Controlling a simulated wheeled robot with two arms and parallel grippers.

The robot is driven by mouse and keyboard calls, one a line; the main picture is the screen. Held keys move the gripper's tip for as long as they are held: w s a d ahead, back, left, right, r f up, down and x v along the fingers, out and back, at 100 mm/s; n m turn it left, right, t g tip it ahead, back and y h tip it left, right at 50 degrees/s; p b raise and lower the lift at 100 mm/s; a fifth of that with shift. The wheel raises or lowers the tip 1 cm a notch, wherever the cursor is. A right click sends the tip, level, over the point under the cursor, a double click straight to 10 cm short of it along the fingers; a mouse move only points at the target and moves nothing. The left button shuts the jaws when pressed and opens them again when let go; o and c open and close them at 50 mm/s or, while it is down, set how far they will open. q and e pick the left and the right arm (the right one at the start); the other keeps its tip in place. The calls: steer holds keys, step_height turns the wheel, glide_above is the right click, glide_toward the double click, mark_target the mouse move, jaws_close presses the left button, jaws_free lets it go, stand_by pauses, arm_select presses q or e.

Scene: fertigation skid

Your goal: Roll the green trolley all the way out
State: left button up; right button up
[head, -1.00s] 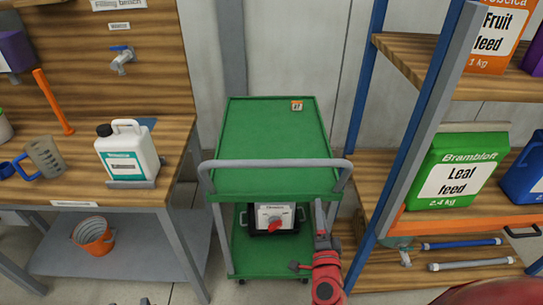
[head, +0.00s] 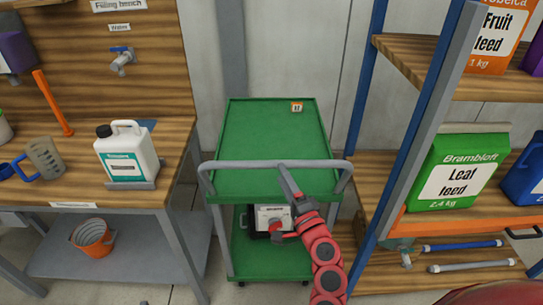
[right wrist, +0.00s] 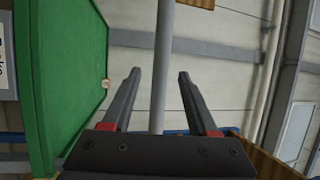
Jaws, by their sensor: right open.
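The green trolley (head: 265,140) stands between the filling bench and the shelf rack, its top tray empty apart from a small label. Its grey push handle (head: 240,164) runs across the near end. My right gripper (head: 287,175) is at the handle, right of its middle, and overlaps it in the head view. In the right wrist view the open fingers (right wrist: 160,76) have the handle bar (right wrist: 164,45) lined up in the gap between them. Whether the fingers touch the bar cannot be told. My left gripper is not in view.
The filling bench (head: 90,195) with a white canister (head: 128,160) is close on the left. The rack's blue post (head: 365,75) is close on the right.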

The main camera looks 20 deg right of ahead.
steer(key=p+x, duration=0.1)
steer(key=x, duration=0.7)
jaws_close()
stand_by(1.3)
